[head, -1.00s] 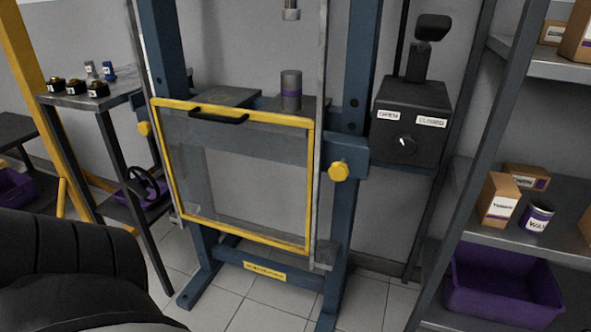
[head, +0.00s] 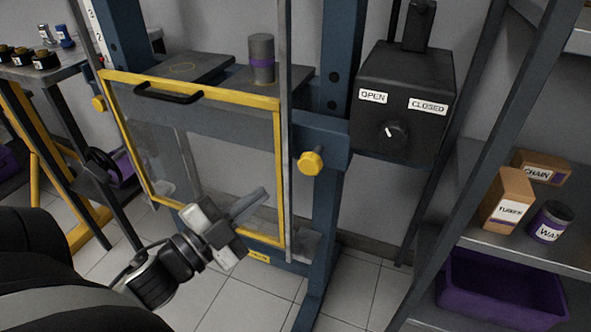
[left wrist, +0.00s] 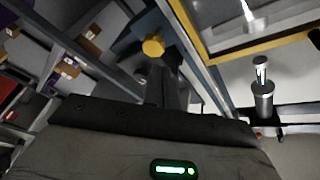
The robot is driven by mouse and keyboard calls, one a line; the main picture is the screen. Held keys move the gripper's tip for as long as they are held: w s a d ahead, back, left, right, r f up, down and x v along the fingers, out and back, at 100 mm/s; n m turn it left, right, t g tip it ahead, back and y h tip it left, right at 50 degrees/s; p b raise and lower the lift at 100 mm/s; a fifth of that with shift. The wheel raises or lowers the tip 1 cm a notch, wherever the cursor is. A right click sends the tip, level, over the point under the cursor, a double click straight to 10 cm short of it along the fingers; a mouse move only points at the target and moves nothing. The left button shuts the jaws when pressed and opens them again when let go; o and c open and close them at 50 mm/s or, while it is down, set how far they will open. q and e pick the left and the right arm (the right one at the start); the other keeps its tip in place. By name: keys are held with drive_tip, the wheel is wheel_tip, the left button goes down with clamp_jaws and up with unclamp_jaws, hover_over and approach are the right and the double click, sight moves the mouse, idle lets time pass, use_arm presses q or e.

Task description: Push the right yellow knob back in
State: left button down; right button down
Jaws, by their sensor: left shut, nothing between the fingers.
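The right yellow knob (head: 311,162) sits on the blue crossbeam (head: 328,130) of the press frame, just right of the guard's rail. I cannot tell how far it stands out. It also shows in the left wrist view (left wrist: 153,47). A left yellow knob (head: 98,103) is on the frame's far left side. My left gripper (head: 262,194) is shut and empty, in front of the guard's lower right part, below and left of the right knob and apart from it. My right gripper is not in view.
The yellow-framed guard (head: 190,89) with a black handle (head: 168,94) hangs down in front of the press. A grey cylinder (head: 261,60) stands behind it. A control box (head: 403,105) and a shelf with boxes and a purple bin (head: 500,290) are at the right.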

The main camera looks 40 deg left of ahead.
use_arm(q)
drive_tip(key=s+a+r+m+g+h, duration=0.2)
drive_tip(key=s+m+g+h, duration=0.3)
drive_tip(key=m, duration=0.6)
drive_tip(key=m+t+h, duration=0.1)
drive_tip(key=m, duration=0.1)
approach(312, 168)
drive_tip(key=d+x, duration=0.1)
drive_tip(key=x, duration=0.4)
drive_tip(key=shift+w+a+f, duration=0.1)
drive_tip(key=shift+w+a, duration=0.15)
drive_tip(key=shift+w, duration=0.05)
drive_tip(key=shift+w+n, duration=0.1)
drive_tip(key=shift+n, duration=0.2)
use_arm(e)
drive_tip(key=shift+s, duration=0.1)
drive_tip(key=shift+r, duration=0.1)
